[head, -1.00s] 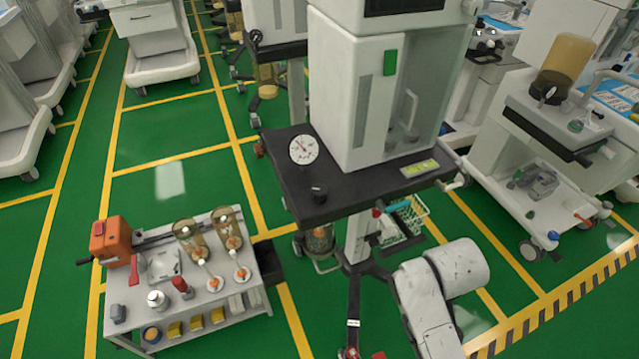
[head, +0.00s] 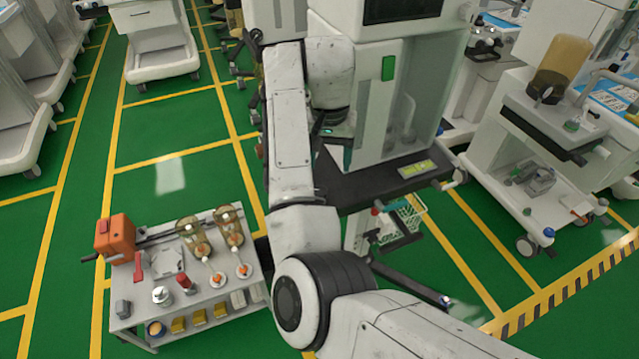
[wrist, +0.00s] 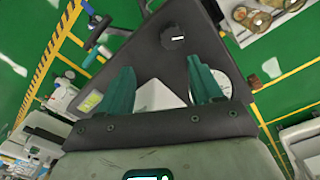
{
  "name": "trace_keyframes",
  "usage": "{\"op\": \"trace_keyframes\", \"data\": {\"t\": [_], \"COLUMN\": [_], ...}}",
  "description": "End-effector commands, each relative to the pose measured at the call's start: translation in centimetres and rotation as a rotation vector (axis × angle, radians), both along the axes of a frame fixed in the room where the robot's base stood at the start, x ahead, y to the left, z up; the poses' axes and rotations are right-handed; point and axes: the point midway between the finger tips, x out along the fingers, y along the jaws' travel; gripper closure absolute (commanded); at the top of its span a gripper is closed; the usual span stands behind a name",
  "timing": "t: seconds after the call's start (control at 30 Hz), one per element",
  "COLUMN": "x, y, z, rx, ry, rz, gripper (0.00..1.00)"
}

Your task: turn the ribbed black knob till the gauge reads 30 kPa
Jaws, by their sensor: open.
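The ribbed black knob (wrist: 172,36) stands on the dark shelf of the cart (wrist: 150,62) in the wrist view, beyond my fingertips and a little to the right. The round white gauge (wrist: 222,84) is partly hidden behind my right-hand finger, and its reading cannot be made out. My gripper (wrist: 156,78) is open and empty, its two teal fingers spread above the shelf. In the head view my arm covers the knob and gauge, and only a bit of the gripper (head: 338,135) shows beside the white cabinet.
The white cabinet (head: 385,110) rises from the shelf (head: 400,180) close to my gripper. A grey side table (head: 225,292) with glass vessels and an orange device (head: 115,238) stands at lower left. Another cart (head: 555,115) stands at right. Green floor is free at left.

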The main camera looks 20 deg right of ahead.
Motion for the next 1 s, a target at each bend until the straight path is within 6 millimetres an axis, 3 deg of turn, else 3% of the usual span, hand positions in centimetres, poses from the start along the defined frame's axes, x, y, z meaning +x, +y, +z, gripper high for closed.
{"op": "trace_keyframes", "data": {"t": [0.1,0.27,0.7,1.0], "x": [0.7,0.8,0.7,0.7], "y": [1.5,1.9,1.8,1.8], "z": [1.4,0.9,-6.3,-9.0], "rx": [0.023,0.029,0.027,0.027], "ry": [0.009,0.014,0.015,0.013], "rz": [0.004,0.004,0.005,0.004], "gripper": [0.35,0.35,0.35,0.35]}}
